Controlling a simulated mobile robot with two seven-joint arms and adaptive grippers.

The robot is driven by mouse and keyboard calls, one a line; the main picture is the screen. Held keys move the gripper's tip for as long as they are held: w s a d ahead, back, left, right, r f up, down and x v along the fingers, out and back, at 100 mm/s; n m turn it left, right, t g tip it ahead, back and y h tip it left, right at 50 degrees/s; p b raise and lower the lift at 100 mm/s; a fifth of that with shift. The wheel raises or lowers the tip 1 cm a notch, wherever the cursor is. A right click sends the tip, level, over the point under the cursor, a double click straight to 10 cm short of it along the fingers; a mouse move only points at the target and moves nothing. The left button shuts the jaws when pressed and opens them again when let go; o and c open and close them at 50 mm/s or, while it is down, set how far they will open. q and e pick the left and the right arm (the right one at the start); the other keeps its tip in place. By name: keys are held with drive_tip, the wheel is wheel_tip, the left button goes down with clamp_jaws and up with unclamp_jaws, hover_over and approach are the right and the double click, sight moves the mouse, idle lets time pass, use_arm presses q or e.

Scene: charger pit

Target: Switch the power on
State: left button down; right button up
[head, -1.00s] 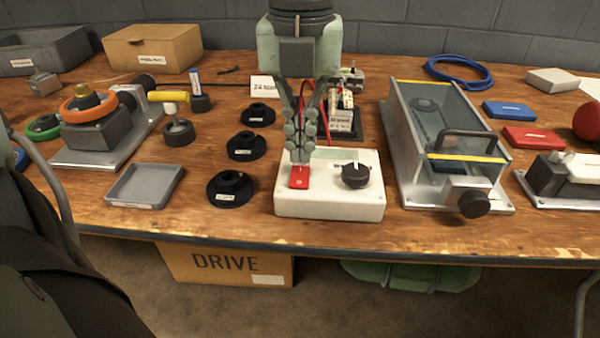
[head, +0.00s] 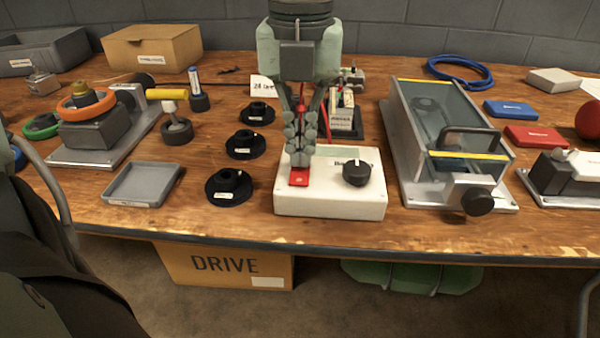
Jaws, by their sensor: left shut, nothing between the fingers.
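A white control box (head: 325,205) stands near the front edge of the wooden bench. It has a red rocker switch (head: 299,180) on the left of its top and a black knob (head: 356,173) with a white pointer line on the right. My left gripper (head: 299,163) points straight down, shut and empty, with its fingertips at the rear part of the red switch. The fingers hide the back of the switch, and I cannot tell whether they press on it. My right gripper is not in view.
Black round holders (head: 229,186) and a grey tray (head: 144,185) lie left of the box. A clear-lidded case (head: 450,140) with a handle stands close on the right. A component board (head: 345,115) with a red wire is behind the gripper. The bench's front edge is near.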

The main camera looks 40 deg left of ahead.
use_arm(q)
drive_tip(key=shift+f+b, duration=0.55)
drive_tip(key=shift+r, duration=0.1)
drive_tip(key=shift+r+p, duration=1.85)
drive_tip(key=shift+r, duration=1.65)
